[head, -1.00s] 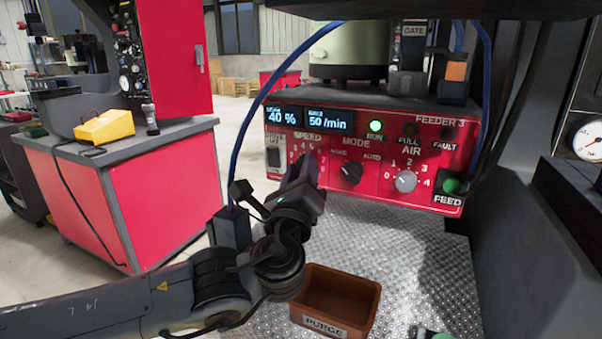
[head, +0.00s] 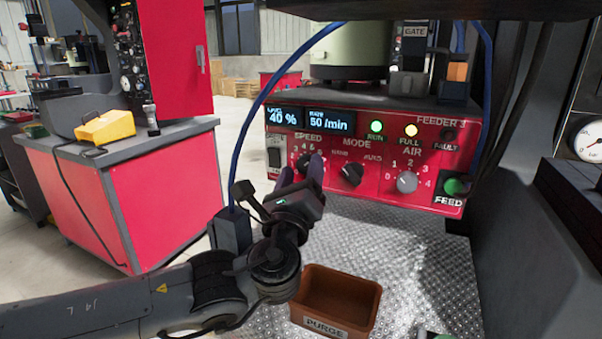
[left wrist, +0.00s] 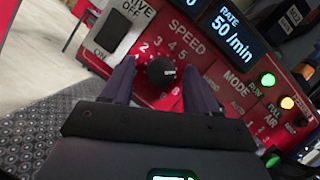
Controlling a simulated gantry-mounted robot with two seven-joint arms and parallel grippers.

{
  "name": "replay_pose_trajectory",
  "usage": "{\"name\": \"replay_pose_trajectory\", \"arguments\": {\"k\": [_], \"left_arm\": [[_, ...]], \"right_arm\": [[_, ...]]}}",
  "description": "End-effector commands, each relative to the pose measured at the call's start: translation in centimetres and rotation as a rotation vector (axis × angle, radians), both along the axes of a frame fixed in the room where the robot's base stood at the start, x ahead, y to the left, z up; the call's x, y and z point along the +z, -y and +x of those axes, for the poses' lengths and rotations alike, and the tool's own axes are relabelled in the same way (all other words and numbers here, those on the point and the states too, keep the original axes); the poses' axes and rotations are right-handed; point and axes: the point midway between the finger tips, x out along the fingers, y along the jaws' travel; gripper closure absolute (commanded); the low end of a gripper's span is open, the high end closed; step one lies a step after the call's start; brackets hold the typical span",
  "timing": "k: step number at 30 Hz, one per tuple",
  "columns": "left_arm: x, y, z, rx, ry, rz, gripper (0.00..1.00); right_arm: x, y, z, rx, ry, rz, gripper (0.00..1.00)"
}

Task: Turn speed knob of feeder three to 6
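The red control panel of feeder three (head: 283,145) faces me. Its black speed knob (head: 305,161) sits under the SPEED label, partly behind my left gripper. In the left wrist view the knob (left wrist: 160,70) stands between the two fingers, with a gap on each side. The numbers 2 to 5 show near it; its pointer and the rest of its scale are not clear. My left gripper (head: 300,174) is open in front of the panel; its fingers also show in the left wrist view (left wrist: 159,68). The display (head: 308,119) reads 40 % and 50 /min. My right gripper is not visible.
The mode knob (head: 351,175) and air knob (head: 407,181) are right of the speed knob, with the green FEED button (head: 455,187) beyond. A black rocker switch (head: 274,157) is to its left. A brown PURGE bin (head: 372,300) stands on the metal plate below. A blue hose (head: 240,150) arcs past the panel's left.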

Motion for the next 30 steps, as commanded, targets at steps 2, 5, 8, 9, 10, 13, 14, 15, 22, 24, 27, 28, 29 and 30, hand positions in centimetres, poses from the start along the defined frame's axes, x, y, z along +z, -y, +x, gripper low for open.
{"name": "replay_pose_trajectory", "arguments": {"k": [2,5,8,9,10,13,14,15,22,24,27,28,29,30], "left_arm": [[0.1,0.0,0.0,-0.001,0.001,-0.001,0.41],[0.1,0.0,0.0,-0.001,0.001,-0.002,0.41],[0.1,0.0,-0.1,-0.002,0.002,-0.002,0.41],[0.1,0.0,-0.3,-0.002,0.002,-0.002,0.41],[0.1,0.0,-0.4,-0.003,0.002,-0.002,0.41],[-0.1,-0.2,-1.2,-0.003,0.003,-0.003,0.41],[-0.2,-0.3,-1.5,-0.002,0.003,-0.002,0.41],[-0.4,-0.4,-2.1,-0.003,0.003,-0.002,0.41],[-1.8,-1.1,-5.9,-0.005,0.002,0.001,0.41],[-2.1,-1.3,-7.0,-0.004,0.004,0.0,0.41],[-2.5,-1.5,-8.3,-0.003,0.004,0.001,0.41],[-2.6,-1.6,-8.6,-0.003,0.004,0.001,0.41],[-2.7,-1.6,-8.9,-0.003,0.005,0.001,0.41],[-2.8,-1.7,-9.2,-0.004,0.004,0.002,0.41]], "right_arm": [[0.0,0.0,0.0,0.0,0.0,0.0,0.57],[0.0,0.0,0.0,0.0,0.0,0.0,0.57],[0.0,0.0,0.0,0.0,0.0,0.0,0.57],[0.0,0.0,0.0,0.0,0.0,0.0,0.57],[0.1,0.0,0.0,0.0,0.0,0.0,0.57],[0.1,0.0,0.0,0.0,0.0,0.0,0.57],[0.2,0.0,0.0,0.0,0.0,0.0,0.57],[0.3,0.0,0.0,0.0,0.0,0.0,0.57],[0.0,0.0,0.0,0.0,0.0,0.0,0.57],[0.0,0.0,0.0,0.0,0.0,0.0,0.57],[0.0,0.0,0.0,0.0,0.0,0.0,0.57],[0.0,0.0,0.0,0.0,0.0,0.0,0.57],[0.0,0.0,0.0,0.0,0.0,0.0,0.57],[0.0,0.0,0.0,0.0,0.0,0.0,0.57]]}}
